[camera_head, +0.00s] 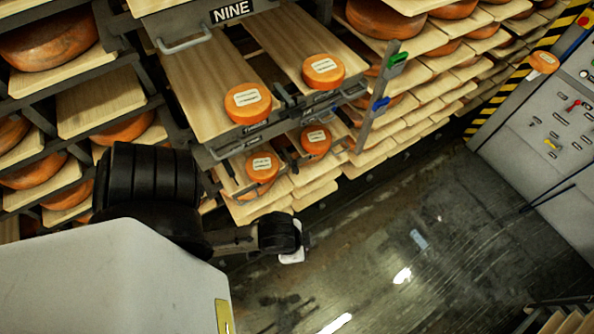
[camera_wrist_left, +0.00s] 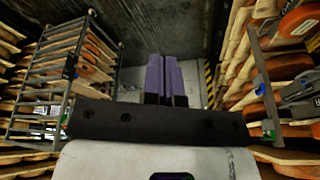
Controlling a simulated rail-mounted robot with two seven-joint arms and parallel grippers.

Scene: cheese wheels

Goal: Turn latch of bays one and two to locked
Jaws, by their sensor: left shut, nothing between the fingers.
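A grey upright post (camera_head: 371,125) at the rack's right end carries a green handle (camera_head: 397,59) and a blue handle (camera_head: 380,104). Whether these are latches, and their lock state, I cannot tell. No label for bay one or two is readable. In the left wrist view, my left gripper (camera_wrist_left: 166,80) has its purple fingers shut together and empty, pointing into the aisle. Racks stand apart on both sides. In the head view my left arm's wrist (camera_head: 280,234) hangs over the floor below the rack; its fingertips are not clear. My right gripper is not in view.
A rack sign reading NINE (camera_head: 232,11) is at the top. Orange cheese wheels (camera_head: 248,103) sit on wooden boards (camera_head: 205,85). A grey panel (camera_head: 555,120) with levers stands at right. The aisle floor (camera_head: 430,240) is open.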

